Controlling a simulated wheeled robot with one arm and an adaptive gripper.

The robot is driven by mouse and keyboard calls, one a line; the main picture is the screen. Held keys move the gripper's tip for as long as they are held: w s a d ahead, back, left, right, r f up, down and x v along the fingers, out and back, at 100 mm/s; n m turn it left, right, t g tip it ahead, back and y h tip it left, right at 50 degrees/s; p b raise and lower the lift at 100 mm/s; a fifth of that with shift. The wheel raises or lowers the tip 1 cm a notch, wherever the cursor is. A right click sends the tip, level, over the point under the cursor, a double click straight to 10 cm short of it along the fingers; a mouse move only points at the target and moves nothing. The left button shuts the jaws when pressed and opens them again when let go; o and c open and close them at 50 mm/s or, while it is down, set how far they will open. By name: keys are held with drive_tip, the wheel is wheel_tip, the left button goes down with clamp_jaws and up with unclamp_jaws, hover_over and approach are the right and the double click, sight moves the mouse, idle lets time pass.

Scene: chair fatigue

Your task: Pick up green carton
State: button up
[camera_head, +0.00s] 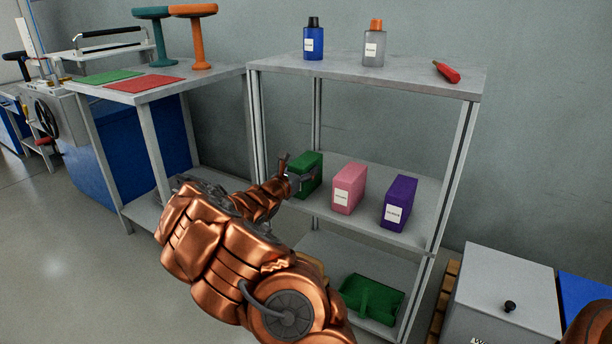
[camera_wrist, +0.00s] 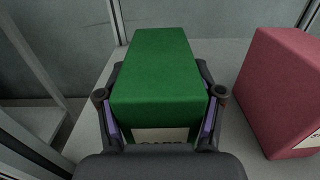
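The green carton (camera_head: 308,174) stands upright on the middle shelf, at the left end of a row of three cartons. In the wrist view the green carton (camera_wrist: 160,68) fills the centre, with part of a white label on its near face. My gripper (camera_head: 296,180) is at the carton, at the end of my copper arm. In the wrist view my gripper (camera_wrist: 160,100) has one finger along each side of the carton, very close to its walls. I cannot tell whether the fingers press on it. The lower part of the carton is hidden by my gripper.
A pink carton (camera_head: 348,188) stands to the right of the green one, with a gap, then a purple carton (camera_head: 397,203). The shelf unit's top (camera_head: 400,75) holds two bottles and a red object. A shelf post (camera_head: 257,125) is close on the left. A green bin (camera_head: 371,297) is below.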

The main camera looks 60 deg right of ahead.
drive_tip(key=c, duration=0.9)
